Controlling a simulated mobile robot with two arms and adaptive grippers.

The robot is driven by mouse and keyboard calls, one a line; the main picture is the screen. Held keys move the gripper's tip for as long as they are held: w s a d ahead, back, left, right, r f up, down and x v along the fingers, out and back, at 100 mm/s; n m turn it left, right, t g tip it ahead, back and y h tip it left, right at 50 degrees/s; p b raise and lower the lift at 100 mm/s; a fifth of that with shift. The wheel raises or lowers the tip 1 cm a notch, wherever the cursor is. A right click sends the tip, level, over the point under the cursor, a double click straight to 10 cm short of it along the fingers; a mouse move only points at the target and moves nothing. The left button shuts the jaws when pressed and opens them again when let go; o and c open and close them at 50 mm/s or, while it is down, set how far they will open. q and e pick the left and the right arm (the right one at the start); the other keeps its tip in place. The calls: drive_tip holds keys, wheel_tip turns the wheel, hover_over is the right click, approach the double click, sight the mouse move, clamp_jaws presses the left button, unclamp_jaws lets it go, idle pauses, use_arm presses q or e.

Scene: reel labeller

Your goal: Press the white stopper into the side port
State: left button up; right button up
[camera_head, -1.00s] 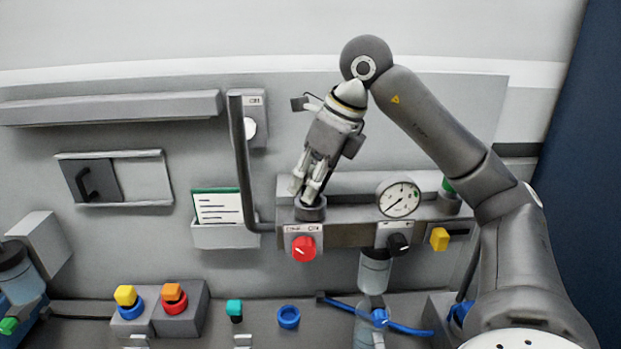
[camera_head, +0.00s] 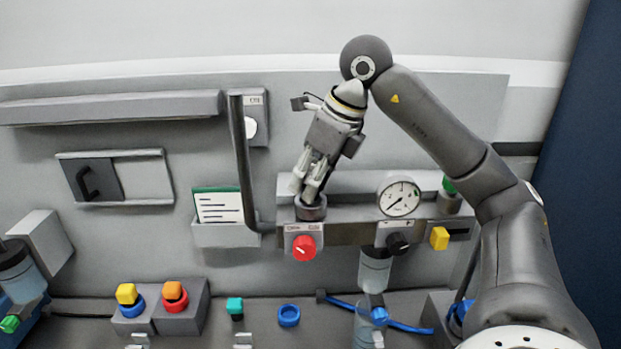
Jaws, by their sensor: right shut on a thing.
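My right gripper (camera_head: 308,190) points down at the dark round port (camera_head: 311,211) on the left end of the grey wall-mounted block. Its fingers are closed, with the tips at the mouth of the port. The white stopper is hidden by the fingers and the rim, so I cannot tell how deep it sits. My left gripper is not in view.
A red knob (camera_head: 304,248) sits just below the port. A gauge (camera_head: 399,199), a black knob (camera_head: 398,243) and a yellow block (camera_head: 439,238) are to its right. A dark upright bar (camera_head: 242,165) and a card holder (camera_head: 225,234) stand close on the left.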

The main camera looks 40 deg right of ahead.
drive_tip(key=shift+f, duration=0.2)
drive_tip(key=shift+f, duration=0.15)
drive_tip(key=shift+s+a+r, duration=0.1)
drive_tip(key=shift+s+r, duration=0.05)
drive_tip(key=shift+r, duration=0.2)
drive_tip(key=shift+f, duration=0.2)
drive_tip(key=shift+f, duration=0.15)
